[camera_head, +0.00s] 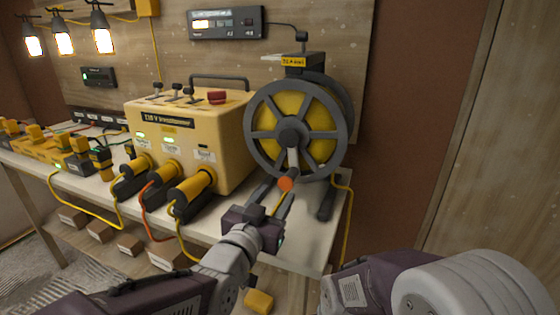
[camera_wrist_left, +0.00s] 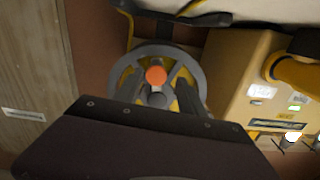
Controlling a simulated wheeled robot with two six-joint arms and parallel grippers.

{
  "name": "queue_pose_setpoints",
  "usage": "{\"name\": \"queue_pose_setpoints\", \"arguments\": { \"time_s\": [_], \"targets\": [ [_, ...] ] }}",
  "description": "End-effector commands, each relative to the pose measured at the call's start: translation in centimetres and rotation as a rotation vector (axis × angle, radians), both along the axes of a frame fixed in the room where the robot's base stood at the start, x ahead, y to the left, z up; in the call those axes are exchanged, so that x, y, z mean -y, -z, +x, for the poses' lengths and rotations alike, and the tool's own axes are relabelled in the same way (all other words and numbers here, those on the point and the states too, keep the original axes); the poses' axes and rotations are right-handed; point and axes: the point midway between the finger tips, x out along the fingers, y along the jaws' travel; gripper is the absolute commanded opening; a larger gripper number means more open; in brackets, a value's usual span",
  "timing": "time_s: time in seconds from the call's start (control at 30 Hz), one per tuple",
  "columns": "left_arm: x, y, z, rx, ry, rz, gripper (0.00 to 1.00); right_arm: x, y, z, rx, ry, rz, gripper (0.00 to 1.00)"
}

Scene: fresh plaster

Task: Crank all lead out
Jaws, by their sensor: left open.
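A cable reel (camera_head: 300,128) with a grey spoked wheel and yellow lead wound on its drum stands at the table's right end. Its crank ends in an orange knob (camera_head: 286,184), low in front of the hub. My left gripper (camera_head: 281,190) is open, its fingers pointing up at the reel on either side of the crank knob; contact is not clear. In the left wrist view the knob (camera_wrist_left: 156,75) shows between the two dark fingers, in front of the reel wheel (camera_wrist_left: 197,72). My right gripper is out of view; only part of that arm shows.
A yellow transformer box (camera_head: 225,130) with several plugged leads stands left of the reel. A display panel (camera_head: 226,23) hangs above. Yellow lead (camera_head: 346,205) runs down at the table's right edge. A yellow block (camera_head: 259,301) lies low below the table. Lit lamps (camera_head: 64,42) hang upper left.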

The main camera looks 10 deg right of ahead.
Motion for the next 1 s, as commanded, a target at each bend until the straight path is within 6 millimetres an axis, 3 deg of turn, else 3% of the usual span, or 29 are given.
{"name": "queue_pose_setpoints", "arguments": {
  "time_s": [0.23, 0.63, 0.97, 1.0],
  "targets": [
    [1.0, -0.2, 0.7, 0.004, 0.008, -0.003, 0.47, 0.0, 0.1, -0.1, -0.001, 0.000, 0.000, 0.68],
    [5.0, -0.1, 6.7, 0.004, 0.007, -0.002, 0.47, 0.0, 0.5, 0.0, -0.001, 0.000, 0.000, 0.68],
    [5.4, -0.2, 7.3, 0.004, 0.007, -0.003, 0.47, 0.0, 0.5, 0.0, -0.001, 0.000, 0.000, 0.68],
    [5.4, -0.2, 7.3, 0.004, 0.007, -0.003, 0.38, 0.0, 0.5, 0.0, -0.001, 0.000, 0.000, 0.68]
  ]
}}
